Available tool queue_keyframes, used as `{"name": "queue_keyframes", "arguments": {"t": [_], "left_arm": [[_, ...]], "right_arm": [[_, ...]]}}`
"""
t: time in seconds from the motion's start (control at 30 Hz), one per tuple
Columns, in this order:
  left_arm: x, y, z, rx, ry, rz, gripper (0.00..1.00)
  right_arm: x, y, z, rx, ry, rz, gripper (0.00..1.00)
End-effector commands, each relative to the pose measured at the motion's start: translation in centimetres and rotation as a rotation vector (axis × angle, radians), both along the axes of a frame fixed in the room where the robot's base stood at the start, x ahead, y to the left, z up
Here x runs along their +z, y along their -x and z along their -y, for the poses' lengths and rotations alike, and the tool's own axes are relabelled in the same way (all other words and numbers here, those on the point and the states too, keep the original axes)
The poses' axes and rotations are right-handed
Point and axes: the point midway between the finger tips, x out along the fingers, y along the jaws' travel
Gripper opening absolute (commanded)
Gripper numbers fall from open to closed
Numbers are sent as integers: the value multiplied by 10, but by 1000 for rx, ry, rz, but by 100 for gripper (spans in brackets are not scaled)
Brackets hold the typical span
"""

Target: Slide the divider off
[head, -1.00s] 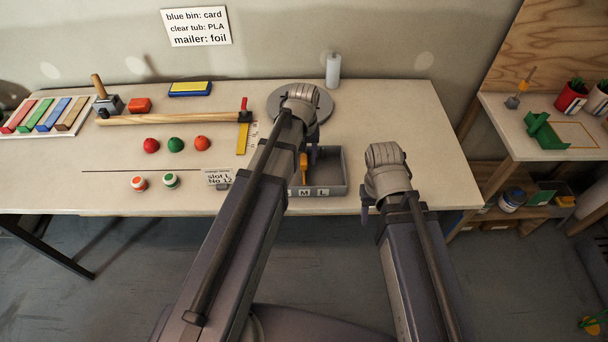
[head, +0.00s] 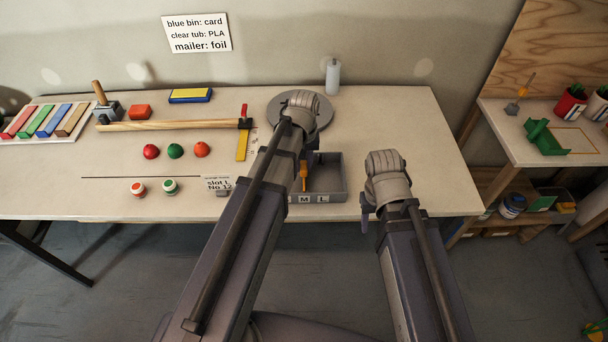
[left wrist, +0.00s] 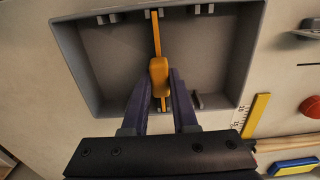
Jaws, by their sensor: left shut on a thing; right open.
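The divider is a thin orange plate with a thicker grip; it stands inside a grey tray (head: 340,190) marked M and L on its front wall. It shows in the head view (head: 303,178) and the left wrist view (left wrist: 157,38), where it runs from the tray's far wall across the floor. My left gripper (left wrist: 160,80) is shut on the divider's thick grip, one dark finger on each side. In the head view my left arm hides the tray's left part. My right gripper (head: 366,217) is open and empty, right of the tray by the table's front edge.
A grey round plate (head: 323,117) lies behind the tray. A slot label card (head: 217,184) and a yellow ruler (head: 242,146) lie to the left, with a long-handled mallet (head: 175,125) behind. The table's right side is clear.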

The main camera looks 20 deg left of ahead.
Motion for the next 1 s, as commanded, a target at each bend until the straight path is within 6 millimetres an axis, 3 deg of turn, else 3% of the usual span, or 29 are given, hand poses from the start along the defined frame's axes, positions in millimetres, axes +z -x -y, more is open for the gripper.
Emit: {"name": "queue_keyframes", "arguments": {"t": [0.37, 1.0], "left_arm": [[2, 0, 0, 0, 0, 0, 0], [26, 0, 0, 0, 0, 0, 0]], "right_arm": [[2, 0, 0, 0, 0, 0, 50], [26, 0, 0, 0, 0, 0, 50]]}}
